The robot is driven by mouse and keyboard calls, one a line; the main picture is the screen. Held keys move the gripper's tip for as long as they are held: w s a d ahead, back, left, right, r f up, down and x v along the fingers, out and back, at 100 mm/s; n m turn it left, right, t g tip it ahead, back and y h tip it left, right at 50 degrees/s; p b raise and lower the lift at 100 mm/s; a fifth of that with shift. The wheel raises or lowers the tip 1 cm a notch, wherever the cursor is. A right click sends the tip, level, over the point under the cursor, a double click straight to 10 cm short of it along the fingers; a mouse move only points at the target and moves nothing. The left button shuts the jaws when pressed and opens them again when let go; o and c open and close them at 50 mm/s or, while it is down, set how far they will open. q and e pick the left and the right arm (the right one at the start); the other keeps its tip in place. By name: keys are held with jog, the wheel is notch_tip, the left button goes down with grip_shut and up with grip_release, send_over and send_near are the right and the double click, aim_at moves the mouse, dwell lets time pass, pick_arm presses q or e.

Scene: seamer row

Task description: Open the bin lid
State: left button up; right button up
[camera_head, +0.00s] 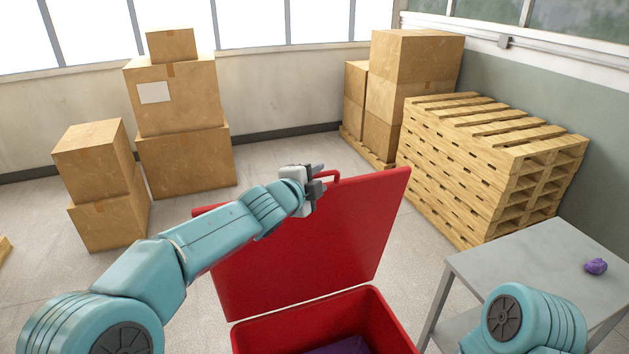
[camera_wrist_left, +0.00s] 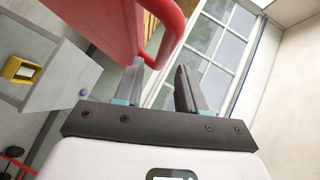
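The red bin (camera_head: 400,330) stands at the bottom centre of the head view, its mouth uncovered. Its red lid (camera_head: 310,245) is swung up steeply and leans back from the hinge side. A red loop handle (camera_head: 332,175) sits on the lid's upper edge; in the left wrist view the handle (camera_wrist_left: 170,35) curves close in front of the fingers. My left gripper (camera_head: 316,187) is at the handle. Its fingers (camera_wrist_left: 158,85) are apart, with a clear gap; whether one touches the handle I cannot tell. My right gripper is out of view; only part of that arm shows.
Something purple (camera_head: 342,346) lies inside the bin. A grey table (camera_head: 530,262) at right holds a purple lump (camera_head: 596,266). Stacked pallets (camera_head: 480,165) stand behind it. Cardboard boxes (camera_head: 180,100) stand at back left, more (camera_head: 410,75) at back centre. A yellow object (camera_wrist_left: 20,70) shows in the wrist view.

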pick_arm(q)
jog(key=shift+f, duration=0.15)
jog(key=shift+w+a+f, duration=0.1)
jog(key=shift+a, duration=0.1)
jog(key=b+v, duration=0.4)
jog(key=v, duration=1.2)
jog(key=shift+d, duration=0.15)
